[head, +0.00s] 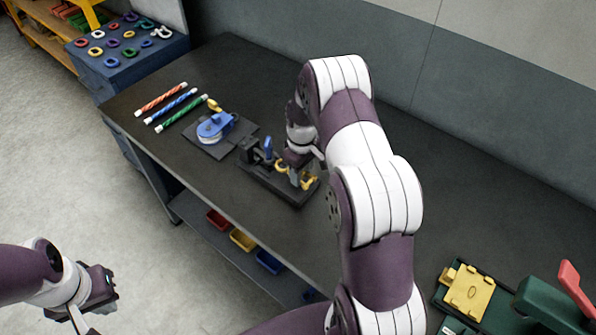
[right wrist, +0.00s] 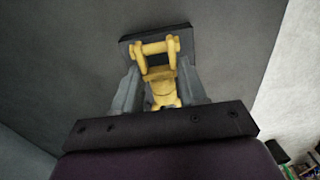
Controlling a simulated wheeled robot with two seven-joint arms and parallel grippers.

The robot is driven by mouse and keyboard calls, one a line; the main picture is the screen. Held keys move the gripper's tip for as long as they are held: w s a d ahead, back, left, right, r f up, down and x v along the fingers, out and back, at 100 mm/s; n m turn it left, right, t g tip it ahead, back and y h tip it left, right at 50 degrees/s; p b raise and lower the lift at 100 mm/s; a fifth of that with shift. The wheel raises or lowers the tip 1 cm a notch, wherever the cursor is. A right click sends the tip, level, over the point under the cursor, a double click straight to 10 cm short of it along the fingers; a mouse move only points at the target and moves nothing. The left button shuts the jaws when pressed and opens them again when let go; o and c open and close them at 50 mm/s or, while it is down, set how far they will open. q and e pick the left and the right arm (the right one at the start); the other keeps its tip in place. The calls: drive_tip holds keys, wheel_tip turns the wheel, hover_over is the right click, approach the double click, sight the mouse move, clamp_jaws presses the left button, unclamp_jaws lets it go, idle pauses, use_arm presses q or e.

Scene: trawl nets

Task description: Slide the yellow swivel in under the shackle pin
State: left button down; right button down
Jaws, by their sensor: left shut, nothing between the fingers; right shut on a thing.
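The yellow swivel (right wrist: 164,96) is between the grey fingers of my right gripper (right wrist: 160,88), which is shut on it. The yellow shackle (right wrist: 140,62), with its pin (right wrist: 156,47) across it, stands just beyond on a dark plate. The swivel's far end reaches close to the shackle's legs; I cannot tell if it is under the pin. In the head view my right gripper (head: 295,174) is low over a black fixture (head: 263,184), with yellow parts on both sides of it. My left gripper (head: 108,282) is shut and empty, off the bench over the floor.
A blue cabinet (head: 120,70) with coloured rings stands behind. A green device with a yellow plate (head: 468,292) is at right. Small bins (head: 242,240) sit below.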

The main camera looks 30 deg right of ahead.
sight(286, 176)
drive_tip(key=shift+w+d+f, duration=0.2)
drive_tip(key=shift+w, duration=0.05)
drive_tip(key=shift+f, duration=0.2)
drive_tip(key=shift+s+f+b, duration=0.3)
drive_tip(key=shift+f+b, duration=0.25)
drive_tip(key=shift+b, duration=0.2)
drive_tip(key=shift+w+a+f+b, duration=0.1)
drive_tip(key=shift+w+f+b, duration=0.15)
drive_tip(key=shift+f+b, duration=0.3)
drive_tip(key=shift+w+a, duration=0.2)
drive_tip(key=shift+w, duration=0.15)
drive_tip(key=shift+w+a+b, duration=0.2)
drive_tip(key=shift+w+a, duration=0.1)
drive_tip(key=shift+w, duration=0.45)
drive_tip(key=shift+w+a+b, duration=0.15)
drive_tip(key=shift+w+a, duration=0.15)
drive_tip(key=shift+w, duration=0.4)
drive_tip(key=shift+w+a+b, duration=0.2)
drive_tip(key=shift+w+a, duration=0.1)
drive_tip(key=shift+w, duration=0.45)
drive_tip(key=c, duration=0.5)
unclamp_jaws()
